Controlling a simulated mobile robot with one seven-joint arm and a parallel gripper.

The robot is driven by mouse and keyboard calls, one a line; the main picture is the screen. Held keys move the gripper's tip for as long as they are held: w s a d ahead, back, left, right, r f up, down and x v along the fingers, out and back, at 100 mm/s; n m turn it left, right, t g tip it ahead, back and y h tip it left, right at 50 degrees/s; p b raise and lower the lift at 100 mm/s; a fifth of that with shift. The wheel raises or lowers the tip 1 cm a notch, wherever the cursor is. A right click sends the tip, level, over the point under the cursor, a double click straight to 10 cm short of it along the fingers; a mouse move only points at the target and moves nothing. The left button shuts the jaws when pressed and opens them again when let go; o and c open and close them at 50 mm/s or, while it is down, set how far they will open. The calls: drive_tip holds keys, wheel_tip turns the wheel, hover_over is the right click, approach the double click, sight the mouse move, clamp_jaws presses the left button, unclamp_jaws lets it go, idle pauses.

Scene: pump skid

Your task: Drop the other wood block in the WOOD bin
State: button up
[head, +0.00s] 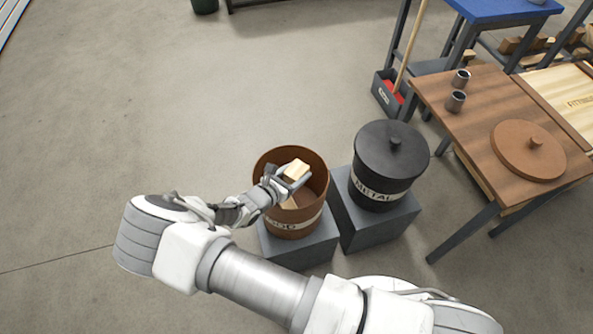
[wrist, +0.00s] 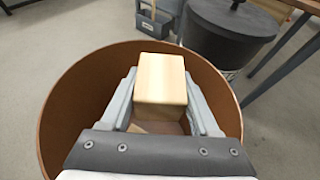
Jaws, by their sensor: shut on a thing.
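A pale wood block (head: 296,170) is held between the fingers of my gripper (head: 291,178), over the open mouth of the brown WOOD bin (head: 288,222). In the wrist view the wood block (wrist: 161,82) sits between both fingers, with the rim of the WOOD bin (wrist: 62,98) around it. The bin stands on a grey plinth and its label is partly covered by my arm. Something wooden (wrist: 137,128) shows inside the bin below the block; most of it is hidden.
A black METAL bin (head: 392,165) with its lid on stands close to the right. A wooden table (head: 475,125) further right holds a round brown lid (head: 530,148) and two small metal cylinders (head: 457,100). The floor to the left is clear.

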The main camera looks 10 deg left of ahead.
drive_tip(key=o, duration=1.5)
drive_tip(key=shift+c, duration=0.2)
drive_tip(key=p+v, duration=0.3)
drive_tip(key=v, duration=1.4)
drive_tip(key=shift+s+a, duration=0.15)
